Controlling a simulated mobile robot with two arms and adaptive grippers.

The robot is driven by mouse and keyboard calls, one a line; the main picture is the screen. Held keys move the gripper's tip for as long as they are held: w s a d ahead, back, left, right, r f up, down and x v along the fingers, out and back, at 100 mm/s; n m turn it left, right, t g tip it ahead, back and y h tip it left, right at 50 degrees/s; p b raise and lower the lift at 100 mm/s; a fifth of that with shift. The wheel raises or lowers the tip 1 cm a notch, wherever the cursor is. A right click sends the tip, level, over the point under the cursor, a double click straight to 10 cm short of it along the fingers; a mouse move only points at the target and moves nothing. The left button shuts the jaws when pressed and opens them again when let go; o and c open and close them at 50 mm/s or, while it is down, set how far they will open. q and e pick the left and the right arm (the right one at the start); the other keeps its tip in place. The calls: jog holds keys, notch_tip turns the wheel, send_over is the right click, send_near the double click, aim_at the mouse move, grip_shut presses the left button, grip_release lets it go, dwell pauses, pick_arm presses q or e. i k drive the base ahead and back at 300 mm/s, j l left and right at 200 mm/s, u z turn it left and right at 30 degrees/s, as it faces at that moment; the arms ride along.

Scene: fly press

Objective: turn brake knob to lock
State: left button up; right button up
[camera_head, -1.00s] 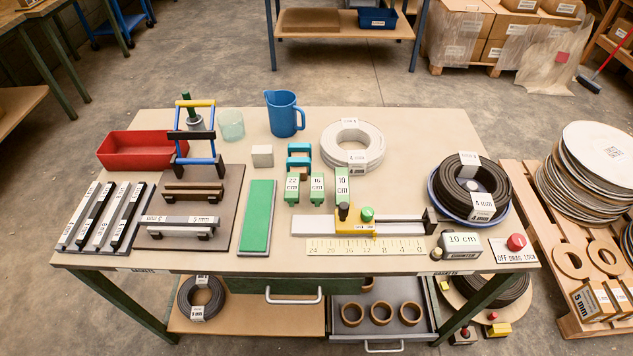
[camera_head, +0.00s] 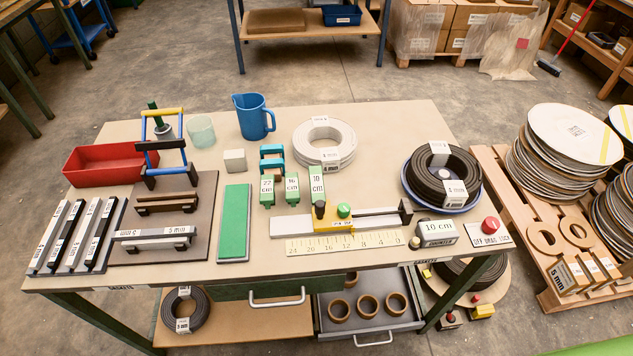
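The red brake knob (camera_head: 490,226) sits on a white plate (camera_head: 486,238) at the table's front right corner. The plate is labelled OFF, DRAG, LOCK from left to right. The knob's pointer is too small to read. A dark cable coil (camera_head: 441,167) lies in a blue-rimmed dish behind the knob. Neither of my grippers shows in the head view.
The worktable (camera_head: 370,125) holds a yellow slide stop (camera_head: 335,221) on a rail, a scale strip (camera_head: 340,243), a white coil (camera_head: 324,142) and a red tray (camera_head: 95,165). An open drawer (camera_head: 367,330) juts out below. A pallet with stacked discs (camera_head: 570,140) stands to the right.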

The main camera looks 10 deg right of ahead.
aim_at(491, 224)
jog(key=z, duration=1.45)
